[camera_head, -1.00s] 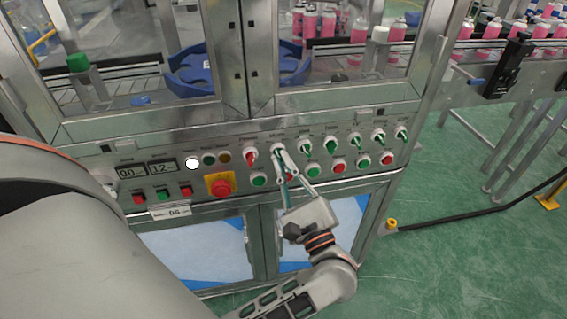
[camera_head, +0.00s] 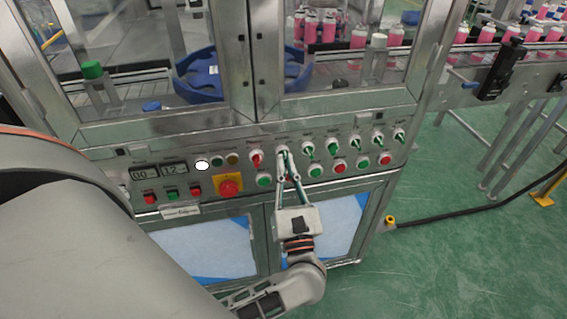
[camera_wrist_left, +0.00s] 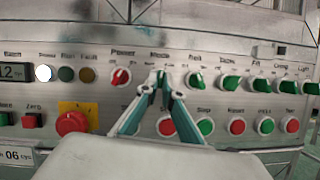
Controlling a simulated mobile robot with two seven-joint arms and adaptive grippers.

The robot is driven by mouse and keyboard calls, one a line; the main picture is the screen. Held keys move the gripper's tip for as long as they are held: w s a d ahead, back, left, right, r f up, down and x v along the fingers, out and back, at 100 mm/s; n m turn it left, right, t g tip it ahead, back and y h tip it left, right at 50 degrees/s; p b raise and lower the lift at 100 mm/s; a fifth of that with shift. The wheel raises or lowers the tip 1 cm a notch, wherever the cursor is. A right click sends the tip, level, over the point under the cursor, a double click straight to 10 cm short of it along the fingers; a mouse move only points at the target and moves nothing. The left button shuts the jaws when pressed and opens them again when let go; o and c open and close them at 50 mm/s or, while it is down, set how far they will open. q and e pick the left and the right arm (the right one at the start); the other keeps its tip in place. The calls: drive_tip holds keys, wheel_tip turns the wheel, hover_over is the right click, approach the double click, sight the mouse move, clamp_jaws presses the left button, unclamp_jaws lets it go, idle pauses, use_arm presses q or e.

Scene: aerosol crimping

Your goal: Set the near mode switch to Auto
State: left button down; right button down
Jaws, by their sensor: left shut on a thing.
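The mode switch (camera_wrist_left: 160,78) is a small rotary knob under the label "Mode" in the upper row of the machine's control panel. In the head view the mode switch (camera_head: 283,149) is mostly covered by the fingertips. My left gripper (camera_head: 284,156) reaches up to it from below and is shut on it. In the left wrist view the gripper's two fingers (camera_wrist_left: 160,88) close in on both sides of the knob, with a little green showing between them. The knob's exact angle and its position marks are too small to read. My right gripper is not in view.
The red-handled Power switch (camera_wrist_left: 119,78) is just left, and the green Rail switch (camera_wrist_left: 194,80) is just right. Push buttons (camera_head: 316,171) sit in a row below. A red emergency stop (camera_head: 229,188) on a yellow plate is lower left. Glazed doors (camera_head: 345,50) rise above.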

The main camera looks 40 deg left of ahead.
use_arm(q)
drive_tip(key=m+h+p, duration=0.1)
drive_tip(key=m+p, duration=0.1)
drive_tip(key=m, duration=0.1)
drive_tip(key=m+t+h+p, duration=0.1)
drive_tip(key=m+p, duration=0.1)
drive_tip(key=m, duration=0.1)
drive_tip(key=shift+s+a+r+m+t+h, duration=0.1)
drive_tip(key=shift+r+m+t+h, duration=0.05)
drive_tip(key=shift+m+t+h, duration=0.2)
drive_tip(key=c, duration=2.2)
unclamp_jaws()
drive_tip(key=v, duration=1.2)
